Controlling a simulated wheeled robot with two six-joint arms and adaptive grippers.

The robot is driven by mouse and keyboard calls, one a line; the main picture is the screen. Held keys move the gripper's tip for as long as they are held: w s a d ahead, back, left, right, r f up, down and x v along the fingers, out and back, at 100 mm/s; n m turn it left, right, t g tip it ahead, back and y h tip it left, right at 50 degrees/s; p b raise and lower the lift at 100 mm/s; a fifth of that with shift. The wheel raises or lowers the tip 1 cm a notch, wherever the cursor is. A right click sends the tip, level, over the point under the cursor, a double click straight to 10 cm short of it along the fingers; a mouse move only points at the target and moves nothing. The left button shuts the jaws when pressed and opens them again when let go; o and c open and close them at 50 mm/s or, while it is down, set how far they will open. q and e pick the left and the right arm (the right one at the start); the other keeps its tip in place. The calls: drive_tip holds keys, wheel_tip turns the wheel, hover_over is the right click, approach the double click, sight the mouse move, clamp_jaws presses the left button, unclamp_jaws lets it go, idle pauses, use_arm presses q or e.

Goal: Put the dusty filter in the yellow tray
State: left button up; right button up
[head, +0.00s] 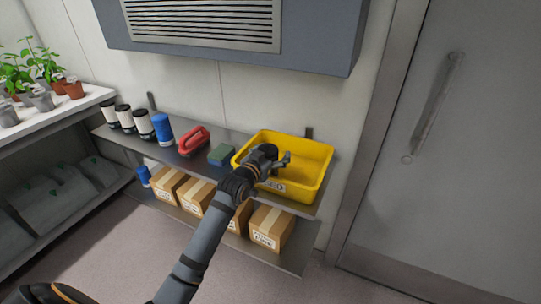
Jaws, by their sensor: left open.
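The yellow tray (318,152) stands at the right end of the upper metal shelf, with a white label on its front. My left gripper (281,163) is open above the tray, with its fingers over the tray's inside. The visible floor of the tray is bare yellow; the gripper and wrist hide part of it. I cannot make out a dusty filter for certain. Several dark-and-white cylinders (125,117) stand at the shelf's left end, and I cannot tell whether any is the filter. My right gripper is not in view.
A blue cylinder (162,129), a red-handled tool (194,140) and a green-and-blue block (221,154) stand left of the tray. Cardboard boxes (271,227) fill the lower shelf. A grey vent unit (235,30) overhangs the shelf. A door (450,150) is at right.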

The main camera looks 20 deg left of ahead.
use_arm(q)
drive_tip(key=s+r+p, duration=0.2)
drive_tip(key=s, duration=0.9)
drive_tip(key=shift+s+a, duration=0.4)
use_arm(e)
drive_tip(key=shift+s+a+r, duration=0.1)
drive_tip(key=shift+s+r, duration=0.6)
